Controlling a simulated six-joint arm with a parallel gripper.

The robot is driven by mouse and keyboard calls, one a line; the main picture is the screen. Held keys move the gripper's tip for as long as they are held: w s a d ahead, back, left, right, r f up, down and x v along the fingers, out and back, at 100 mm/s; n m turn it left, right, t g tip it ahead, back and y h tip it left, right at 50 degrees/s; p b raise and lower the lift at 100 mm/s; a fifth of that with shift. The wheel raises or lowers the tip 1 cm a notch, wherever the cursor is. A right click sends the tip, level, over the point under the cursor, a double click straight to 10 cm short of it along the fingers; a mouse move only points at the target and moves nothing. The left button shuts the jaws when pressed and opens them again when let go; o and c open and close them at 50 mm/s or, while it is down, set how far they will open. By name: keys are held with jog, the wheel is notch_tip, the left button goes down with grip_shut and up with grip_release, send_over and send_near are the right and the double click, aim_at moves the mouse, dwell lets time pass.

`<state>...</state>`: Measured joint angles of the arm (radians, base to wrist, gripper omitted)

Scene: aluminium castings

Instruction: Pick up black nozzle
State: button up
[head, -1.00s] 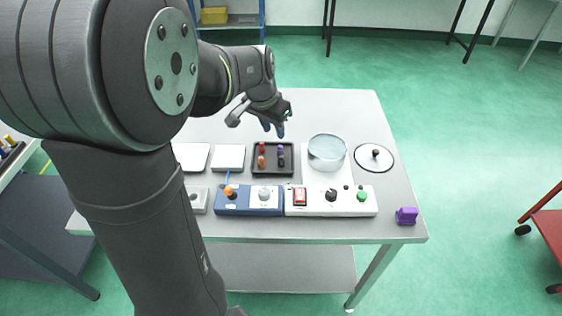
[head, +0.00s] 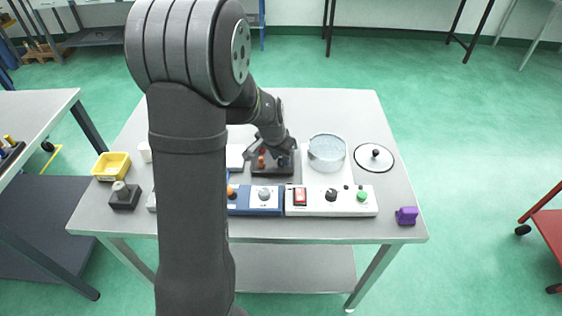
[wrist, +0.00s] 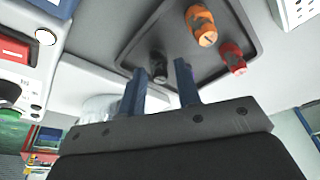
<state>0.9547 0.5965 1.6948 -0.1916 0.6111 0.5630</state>
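The black nozzle (wrist: 158,66) stands in the dark tray (wrist: 245,72) in the wrist view, close to one edge. My gripper (wrist: 161,70) is open, with its two blue fingers apart. The nozzle shows in the gap between the fingertips; I cannot tell how far down the fingers reach around it. An orange nozzle (wrist: 201,27) and a red nozzle (wrist: 232,58) stand in the same tray, clear of the fingers. In the head view my gripper (head: 284,157) is over the right part of the tray (head: 272,174) and hides the black nozzle.
A round glass dish (head: 327,151) stands right of the tray, with a round lid (head: 374,157) beyond it. A blue control box (head: 256,200) and a white control box (head: 330,201) line the front. A purple object (head: 406,215) sits at the right corner.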

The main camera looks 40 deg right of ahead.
jog(key=shift+d+f, duration=0.2)
jog(key=shift+f, duration=0.35)
grip_shut()
